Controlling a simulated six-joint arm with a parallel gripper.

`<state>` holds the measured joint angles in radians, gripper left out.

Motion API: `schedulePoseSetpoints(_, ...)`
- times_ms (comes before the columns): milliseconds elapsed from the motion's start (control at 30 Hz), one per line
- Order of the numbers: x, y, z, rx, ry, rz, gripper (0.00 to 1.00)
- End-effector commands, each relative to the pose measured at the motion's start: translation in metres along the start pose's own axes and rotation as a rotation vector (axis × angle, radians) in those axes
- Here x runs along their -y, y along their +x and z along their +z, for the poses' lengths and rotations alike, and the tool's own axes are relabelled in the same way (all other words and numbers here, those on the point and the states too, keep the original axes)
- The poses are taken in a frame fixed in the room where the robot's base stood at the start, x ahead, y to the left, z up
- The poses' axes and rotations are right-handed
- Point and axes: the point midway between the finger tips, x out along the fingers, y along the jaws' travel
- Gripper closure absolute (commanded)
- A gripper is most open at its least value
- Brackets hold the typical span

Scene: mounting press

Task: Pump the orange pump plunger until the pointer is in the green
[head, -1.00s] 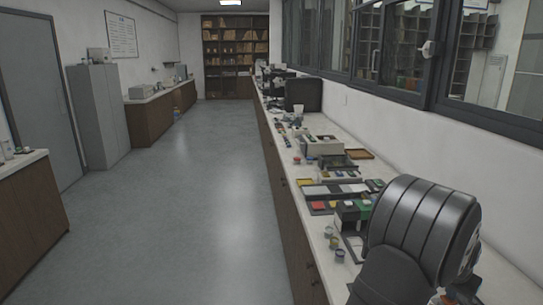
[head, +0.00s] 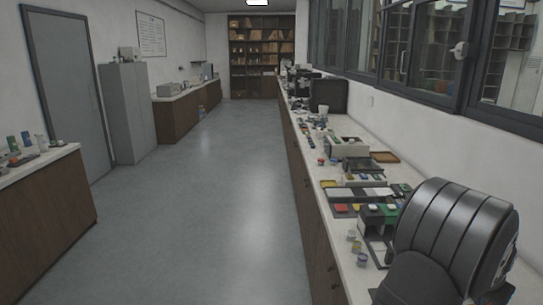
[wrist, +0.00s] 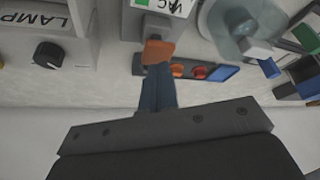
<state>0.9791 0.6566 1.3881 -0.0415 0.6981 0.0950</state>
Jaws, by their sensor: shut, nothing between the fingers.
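In the wrist view, the orange pump plunger (wrist: 157,50) is at the upper middle, under a grey box marked VAC (wrist: 180,8) with a bit of green on it. The box is cut off by the top edge, and no pointer can be made out. My gripper (wrist: 156,72) is shut and empty, its dark fingers pointing at the plunger. The fingertips overlap the plunger's lower edge in the picture; whether they touch it I cannot tell. In the head view the plunger and gripper do not show, and my arm covers the near right.
In the wrist view, a box marked LAMP (wrist: 38,20) with a black knob (wrist: 48,55) is at left. In the head view, the long counter (head: 335,215) is crowded.

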Motion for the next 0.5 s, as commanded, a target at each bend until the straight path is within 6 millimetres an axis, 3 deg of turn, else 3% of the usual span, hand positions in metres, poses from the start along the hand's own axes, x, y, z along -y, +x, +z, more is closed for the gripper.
schedulePoseSetpoints(500,0.0,0.019,0.009,0.001,0.0,0.0,1.0)
